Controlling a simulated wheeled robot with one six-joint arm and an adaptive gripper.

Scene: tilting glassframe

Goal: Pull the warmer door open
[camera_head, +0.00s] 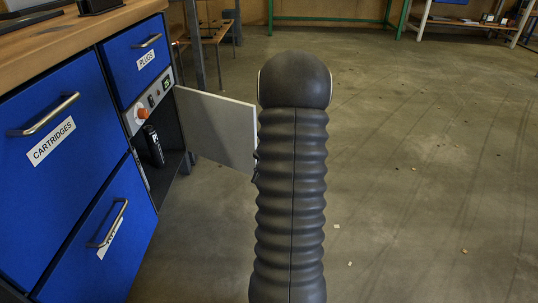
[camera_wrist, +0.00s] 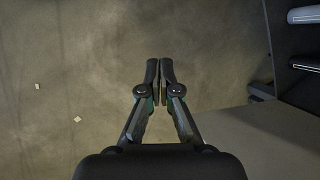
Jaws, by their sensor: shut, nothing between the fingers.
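The warmer (camera_head: 146,104) is a compartment in the blue cabinet, with a control strip and an orange knob. Its pale grey door (camera_head: 215,127) is swung wide open, standing out from the cabinet front. The door also shows at lower right in the wrist view (camera_wrist: 265,138). My gripper (camera_wrist: 160,64) is shut and empty, its fingertips together over the floor, just left of the door's edge. I cannot tell whether it touches the door. In the head view my arm hides most of the gripper and overlaps the door's free edge. A black item (camera_head: 153,146) stands inside the warmer.
Blue drawers marked CARTRIDGES (camera_head: 50,140) and PLUGS (camera_head: 140,62) have protruding bar handles. Another blue drawer (camera_head: 105,250) is below. A wooden worktop (camera_head: 60,40) lies above. The floor (camera_head: 430,180) on the right is open, with small scraps.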

